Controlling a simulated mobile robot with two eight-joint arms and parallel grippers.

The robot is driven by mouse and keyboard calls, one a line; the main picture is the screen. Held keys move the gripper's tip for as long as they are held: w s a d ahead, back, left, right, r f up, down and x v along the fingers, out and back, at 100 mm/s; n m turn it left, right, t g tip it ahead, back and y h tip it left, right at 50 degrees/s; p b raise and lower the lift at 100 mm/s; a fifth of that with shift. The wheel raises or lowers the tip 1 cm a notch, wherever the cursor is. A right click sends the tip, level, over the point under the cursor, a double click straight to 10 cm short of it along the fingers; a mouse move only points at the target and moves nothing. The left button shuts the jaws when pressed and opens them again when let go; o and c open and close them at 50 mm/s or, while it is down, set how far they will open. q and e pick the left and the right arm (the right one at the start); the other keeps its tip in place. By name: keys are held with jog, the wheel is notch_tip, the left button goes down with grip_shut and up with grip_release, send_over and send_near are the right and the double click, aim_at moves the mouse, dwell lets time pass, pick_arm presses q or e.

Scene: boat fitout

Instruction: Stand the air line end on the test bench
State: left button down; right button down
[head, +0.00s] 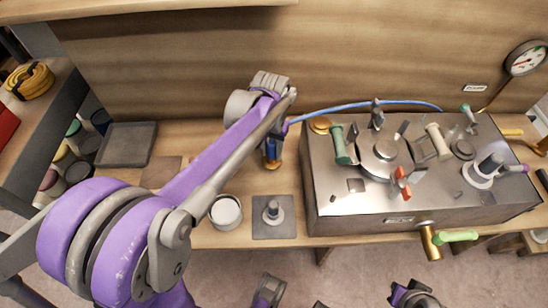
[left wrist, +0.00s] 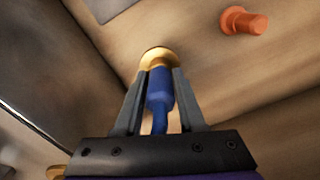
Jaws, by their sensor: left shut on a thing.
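My left gripper (head: 272,148) is shut on the air line end, a blue fitting (left wrist: 158,92) with a brass collar (left wrist: 158,57) at its tip. In the head view the brass tip (head: 272,164) points down, close over the wooden worktop, left of the test bench. I cannot tell whether it touches the wood. The blue hose (head: 365,105) arcs from the gripper to behind the test bench. The test bench (head: 345,200) is a grey metal box with valves and handles on top.
A white cup (head: 226,212) and a grey plate with a peg (head: 273,232) stand in front of the gripper. A dark tray (head: 126,144) lies at left. A pressure gauge (head: 525,58) is at right. An orange peg (left wrist: 245,22) shows in the wrist view.

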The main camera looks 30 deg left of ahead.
aim_at(272, 158)
pick_arm(q)
jog(key=shift+f+b, duration=0.35)
jog(key=shift+f, duration=1.5)
jog(key=shift+f, duration=0.2)
jog(key=c, duration=0.5)
grip_release()
jog(key=shift+r, duration=0.15)
notch_tip(272, 158, up, 12)
jog(key=shift+r+p, duration=0.1)
jog(key=shift+p, duration=1.1)
